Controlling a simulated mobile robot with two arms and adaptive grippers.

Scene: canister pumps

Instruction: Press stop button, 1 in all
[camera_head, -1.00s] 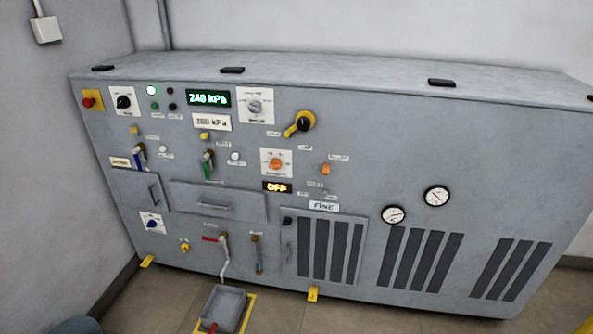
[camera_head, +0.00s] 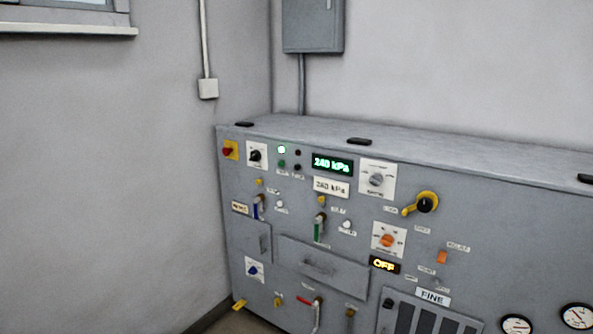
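The grey control cabinet (camera_head: 300,240) fills the lower right of the head view. A red button (camera_head: 228,151) sits on a yellow plate at its upper left corner. The small labels under the buttons are too blurred to read, so I cannot tell which is marked stop. Neither of my grippers shows.
A black knob (camera_head: 255,155) lies between the red button and the lamp. A yellow-and-black rotary handle (camera_head: 425,202) sticks out on the right. A wall box (camera_head: 312,25) hangs behind.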

